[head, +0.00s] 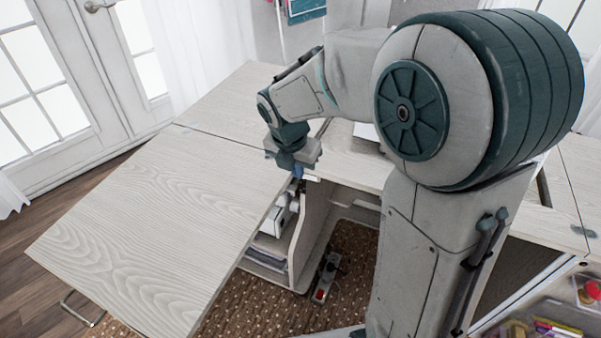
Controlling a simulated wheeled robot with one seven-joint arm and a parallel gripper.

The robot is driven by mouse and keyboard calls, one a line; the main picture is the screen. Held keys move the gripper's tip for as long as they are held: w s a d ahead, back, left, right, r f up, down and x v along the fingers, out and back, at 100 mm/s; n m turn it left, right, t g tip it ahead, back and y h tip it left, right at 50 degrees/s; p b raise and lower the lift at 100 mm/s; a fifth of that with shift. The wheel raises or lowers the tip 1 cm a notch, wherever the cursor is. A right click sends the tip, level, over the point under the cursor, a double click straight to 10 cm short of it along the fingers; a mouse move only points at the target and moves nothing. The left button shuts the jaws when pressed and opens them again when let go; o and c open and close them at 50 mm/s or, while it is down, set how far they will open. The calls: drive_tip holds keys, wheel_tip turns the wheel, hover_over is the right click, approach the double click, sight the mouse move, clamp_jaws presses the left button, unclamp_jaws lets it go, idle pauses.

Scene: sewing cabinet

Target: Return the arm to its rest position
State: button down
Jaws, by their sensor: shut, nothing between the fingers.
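My arm reaches from the lower right across the middle of the head view, bent over the sewing cabinet (165,212). My gripper (298,172) hangs at the arm's far end, by the inner edge of the pale wood leaf. It points down, is shut and holds nothing. The fingertips are small and partly lost against the cabinet opening, so I cannot tell whether they touch the edge.
Below the gripper are open shelves (268,258) with white items. A foot pedal (325,277) lies on the brown dotted rug (255,308). Bins of colourful supplies (545,328) are at the lower right. Glass doors (60,85) stand at the left. The left leaf's top is clear.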

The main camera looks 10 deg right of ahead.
drive_tip(key=shift+s+r, duration=0.1)
drive_tip(key=shift+r, duration=0.4)
drive_tip(key=s+d+r+m+p, duration=0.3)
drive_tip(key=s+r+m+p, duration=0.4)
drive_tip(key=m, duration=0.7)
drive_tip(key=s+d+r+m+y+p, duration=0.1)
drive_tip(key=s+d+r+m+p, duration=0.2)
drive_tip(key=s+r+m+p, duration=0.4)
drive_tip(key=s+r+m, duration=0.3)
drive_tip(key=m, duration=0.5)
drive_tip(key=shift+s+d+r+t+y, duration=0.2)
drive_tip(key=shift+t+y, duration=0.1)
drive_tip(key=shift+s, duration=0.1)
